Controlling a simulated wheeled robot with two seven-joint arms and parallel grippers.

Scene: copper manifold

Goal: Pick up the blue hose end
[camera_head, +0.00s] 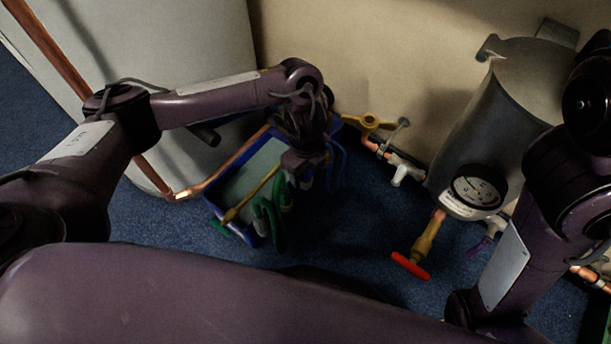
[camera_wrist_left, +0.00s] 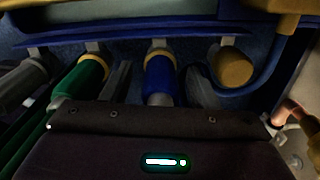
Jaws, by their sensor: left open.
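The blue hose end (camera_wrist_left: 159,77), with a yellow collar, is near the middle of the left wrist view, in a row of hose ends. My left gripper (camera_wrist_left: 158,84) is open, with one dark finger on each side of the blue hose end. I cannot tell whether the fingers touch it. In the head view my left gripper (camera_head: 304,180) is over the right side of a blue-rimmed crate and hides much of the row of hoses. My right arm shows at the right of the head view, but its gripper is not visible.
Beside the blue hose end are a green one (camera_wrist_left: 84,76) and a yellow-brown one (camera_wrist_left: 233,68). The blue crate (camera_head: 222,217) stands on blue carpet. Copper pipes, a gauge (camera_head: 478,188) and a red-handled valve (camera_head: 411,266) are to the right.

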